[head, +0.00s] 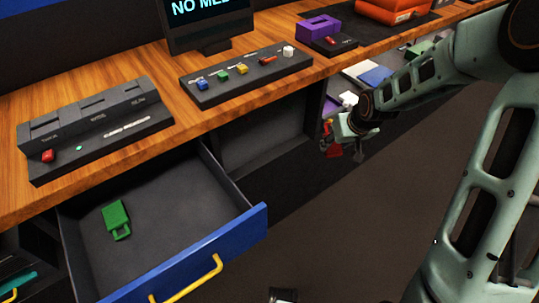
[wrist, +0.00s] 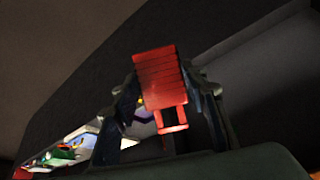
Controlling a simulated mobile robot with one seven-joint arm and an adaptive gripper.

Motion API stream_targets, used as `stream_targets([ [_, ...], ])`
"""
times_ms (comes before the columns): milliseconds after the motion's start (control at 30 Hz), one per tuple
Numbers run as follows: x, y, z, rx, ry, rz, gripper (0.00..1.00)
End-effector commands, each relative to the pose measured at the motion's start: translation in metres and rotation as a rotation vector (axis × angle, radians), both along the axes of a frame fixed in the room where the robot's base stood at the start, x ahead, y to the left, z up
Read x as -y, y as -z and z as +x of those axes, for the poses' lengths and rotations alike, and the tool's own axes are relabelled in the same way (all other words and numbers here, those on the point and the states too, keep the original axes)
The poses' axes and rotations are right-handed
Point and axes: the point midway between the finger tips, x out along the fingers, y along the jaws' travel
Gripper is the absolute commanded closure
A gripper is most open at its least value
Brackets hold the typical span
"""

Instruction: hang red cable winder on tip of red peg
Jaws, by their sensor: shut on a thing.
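The red cable winder is a ribbed red block with a small loop at one end. In the wrist view the red cable winder (wrist: 160,75) sits between the two dark fingers of my gripper (wrist: 168,90), which is shut on it. In the head view my gripper (head: 347,146) is in front of and below the desk edge, right of the open drawer. The winder shows there as a small red patch (head: 332,150), partly hidden by the gripper. I cannot pick out the red peg in either view.
An open blue-fronted drawer (head: 240,232) holds a green winder-like block (head: 116,217). The wooden desk (head: 165,85) carries a black switch box (head: 95,132), a button panel (head: 246,79) and a purple block (head: 318,27). Open floor (head: 340,220) lies below my gripper.

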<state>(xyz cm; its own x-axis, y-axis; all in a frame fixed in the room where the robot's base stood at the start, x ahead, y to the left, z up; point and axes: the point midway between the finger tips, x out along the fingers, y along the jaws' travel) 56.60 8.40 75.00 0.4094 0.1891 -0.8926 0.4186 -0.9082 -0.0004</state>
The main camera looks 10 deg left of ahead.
Motion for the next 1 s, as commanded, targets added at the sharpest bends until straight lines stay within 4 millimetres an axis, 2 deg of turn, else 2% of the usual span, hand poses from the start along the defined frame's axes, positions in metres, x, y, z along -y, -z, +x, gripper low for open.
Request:
stream_targets([
  [33,-0.010,0.011,-0.002,0.045,-0.025,0.025,0.84],
  [300,-0.079,0.022,-0.014,0.305,-0.186,0.180,0.84],
  [467,-0.127,0.015,-0.037,0.439,-0.288,0.291,0.84],
  [600,-0.162,-0.001,-0.065,0.526,-0.367,0.377,0.84],
  [800,-0.182,-0.018,-0.086,0.569,-0.413,0.430,0.84],
  [1000,-0.188,-0.020,-0.083,0.573,-0.416,0.434,0.84],
])
